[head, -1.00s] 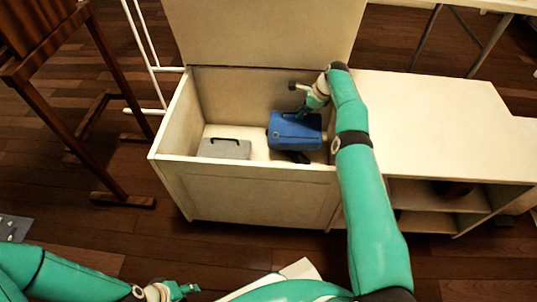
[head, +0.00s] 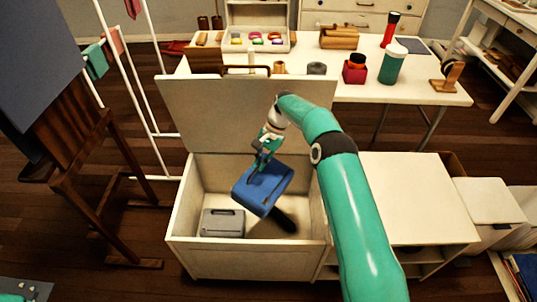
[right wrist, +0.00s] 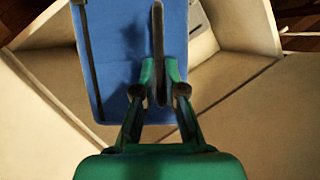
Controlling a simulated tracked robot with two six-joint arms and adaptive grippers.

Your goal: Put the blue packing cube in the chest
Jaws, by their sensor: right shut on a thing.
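The blue packing cube (head: 262,187) hangs tilted from my right gripper (head: 260,168). In the head view it shows over the open chest (head: 178,208), apart from the chest floor, with a dark patch below it that may be its shadow. In the right wrist view, the fingers (right wrist: 161,82) are shut on the dark handle strap of the cube (right wrist: 112,60). The chest's lid (head: 215,107) stands open at the back.
A grey case (head: 222,223) lies in the chest's front left. A low white cabinet (head: 410,190) adjoins the chest on the right. A wooden easel (head: 70,170) and white rack (head: 145,85) stand left. A table (head: 430,92) with several items is behind the lid.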

